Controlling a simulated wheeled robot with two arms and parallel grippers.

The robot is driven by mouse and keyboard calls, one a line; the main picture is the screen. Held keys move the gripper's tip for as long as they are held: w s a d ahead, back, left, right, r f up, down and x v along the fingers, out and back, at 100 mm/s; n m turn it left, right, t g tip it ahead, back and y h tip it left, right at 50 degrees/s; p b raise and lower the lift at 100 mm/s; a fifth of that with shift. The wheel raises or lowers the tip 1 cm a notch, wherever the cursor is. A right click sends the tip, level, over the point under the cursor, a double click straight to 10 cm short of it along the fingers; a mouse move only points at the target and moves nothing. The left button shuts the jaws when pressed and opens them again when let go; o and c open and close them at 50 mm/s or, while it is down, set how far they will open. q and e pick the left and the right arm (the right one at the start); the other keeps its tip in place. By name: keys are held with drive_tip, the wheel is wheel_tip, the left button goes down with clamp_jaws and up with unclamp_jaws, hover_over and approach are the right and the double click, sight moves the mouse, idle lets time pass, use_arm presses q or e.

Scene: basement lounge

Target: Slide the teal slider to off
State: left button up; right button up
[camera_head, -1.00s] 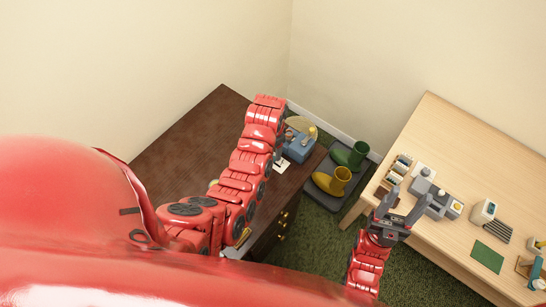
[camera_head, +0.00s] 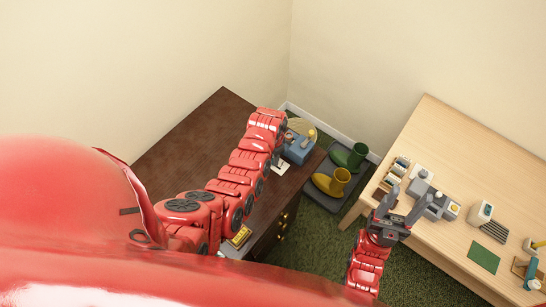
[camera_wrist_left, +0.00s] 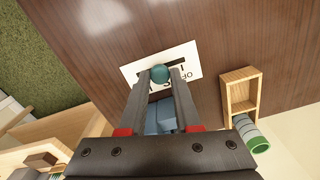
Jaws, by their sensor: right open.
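The teal slider (camera_wrist_left: 160,73) is a round knob on a white plate (camera_wrist_left: 193,58) with a dark slot, on the dark brown desk top. It sits near the middle of the slot. Dark lettering on the plate is partly covered by a finger and hard to read. My left gripper (camera_wrist_left: 164,76) has its fingertips on either side of the knob with a small gap; contact cannot be told. In the head view my left arm hides the knob, and part of the plate (camera_head: 282,168) shows beside it. My right gripper (camera_head: 408,202) is open and empty by the light table.
A blue box (camera_head: 299,149) stands near the plate on the desk. The light table (camera_head: 455,130) holds several small items.

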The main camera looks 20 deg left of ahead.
use_arm(q)
clamp_jaws()
idle(1.0)
